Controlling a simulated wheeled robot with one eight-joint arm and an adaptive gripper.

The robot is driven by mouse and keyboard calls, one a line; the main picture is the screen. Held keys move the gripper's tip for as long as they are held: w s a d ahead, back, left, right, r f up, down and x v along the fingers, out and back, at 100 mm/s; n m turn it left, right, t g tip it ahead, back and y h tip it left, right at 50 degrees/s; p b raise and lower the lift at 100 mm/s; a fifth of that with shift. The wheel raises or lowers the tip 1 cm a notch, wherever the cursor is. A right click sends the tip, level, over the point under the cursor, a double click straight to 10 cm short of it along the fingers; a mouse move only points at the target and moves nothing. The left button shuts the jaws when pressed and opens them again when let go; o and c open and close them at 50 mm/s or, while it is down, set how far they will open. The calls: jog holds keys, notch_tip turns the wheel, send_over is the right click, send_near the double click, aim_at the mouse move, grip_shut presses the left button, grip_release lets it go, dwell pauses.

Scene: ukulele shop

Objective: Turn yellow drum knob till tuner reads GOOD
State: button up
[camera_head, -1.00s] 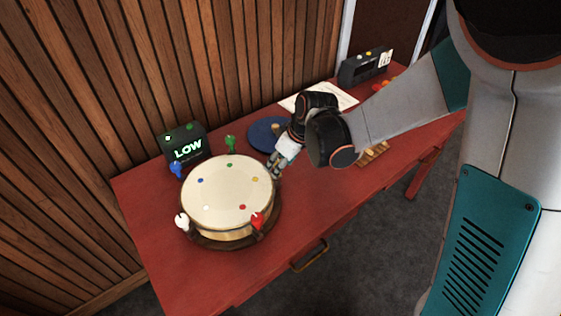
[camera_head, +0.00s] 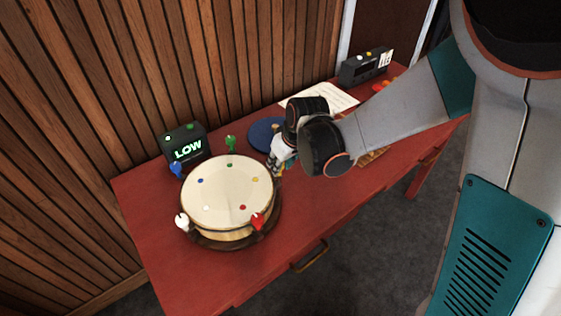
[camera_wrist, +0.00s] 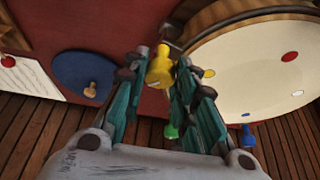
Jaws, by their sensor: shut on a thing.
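The drum (camera_head: 228,195) stands on the red table, with colored dots on its pale head. My gripper (camera_head: 276,166) is at the drum's right side, and it also shows in the wrist view (camera_wrist: 160,72). The yellow knob (camera_wrist: 160,68) is between its teal fingers at the drum's rim; the gripper is shut on it. In the head view the yellow knob is hidden behind my gripper. The tuner (camera_head: 186,147) behind the drum reads LOW in green letters.
Green (camera_head: 231,143), blue (camera_head: 177,170), white (camera_head: 182,221) and red (camera_head: 257,221) knobs ring the drum. A blue disc (camera_head: 262,133), paper sheet (camera_head: 333,98) and dark device (camera_head: 362,68) lie behind my arm. The table's front is clear.

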jog(key=shift+m+h, duration=0.4)
jog(key=shift+m, duration=0.7)
jog(key=o, duration=1.1)
jog(key=shift+c, duration=0.2)
